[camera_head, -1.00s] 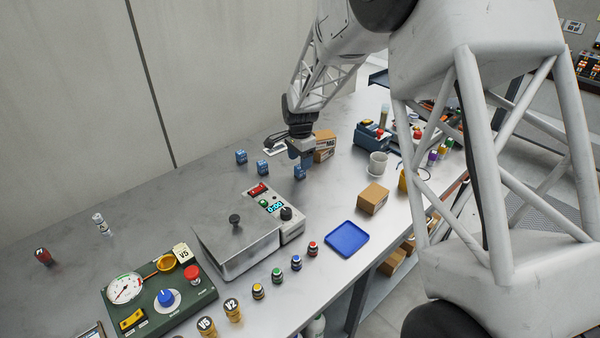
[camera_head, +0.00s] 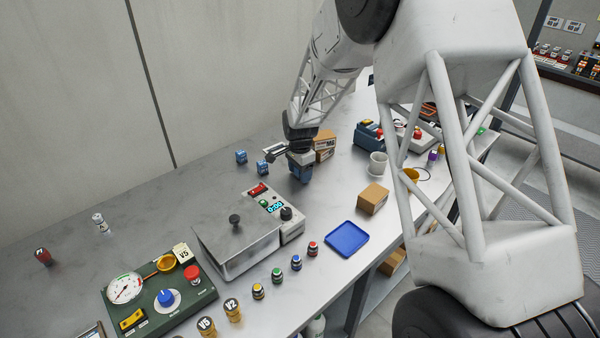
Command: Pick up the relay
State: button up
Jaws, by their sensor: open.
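Two small blue cubes, which look like relays, stand on the metal bench: one relay (camera_head: 241,156) and a second relay (camera_head: 263,167) just right of it. My gripper (camera_head: 301,177) is open and points down, low over the bench, right of these two. It is at the spot where a third blue cube stood in the earlier frame. That cube is now hidden by or merged with the blue gripper parts, so I cannot tell whether it sits between the fingers.
A grey metal box with a lid and display (camera_head: 240,240) stands in front of my gripper. A cardboard box (camera_head: 325,143) is close behind it on the right. A blue tray (camera_head: 347,239) and another carton (camera_head: 373,199) lie to the front right. Bare bench (camera_head: 175,195) is at left.

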jog(key=shift+c, duration=0.3)
jog(key=c, duration=0.9)
jog(key=shift+c, duration=0.2)
jog(key=shift+r, duration=0.1)
jog(key=shift+r, duration=0.8)
notch_tip(320, 180, up, 2)
jog(key=shift+r, duration=0.1)
jog(key=s+d, duration=0.1)
jog(key=s, duration=0.4)
jog(key=s+d, duration=0.2)
jog(key=s, duration=0.3)
jog(key=s+d+r, duration=0.1)
jog(key=s, duration=0.4)
jog(key=shift+s+d, duration=0.15)
jog(key=shift+d, duration=0.1)
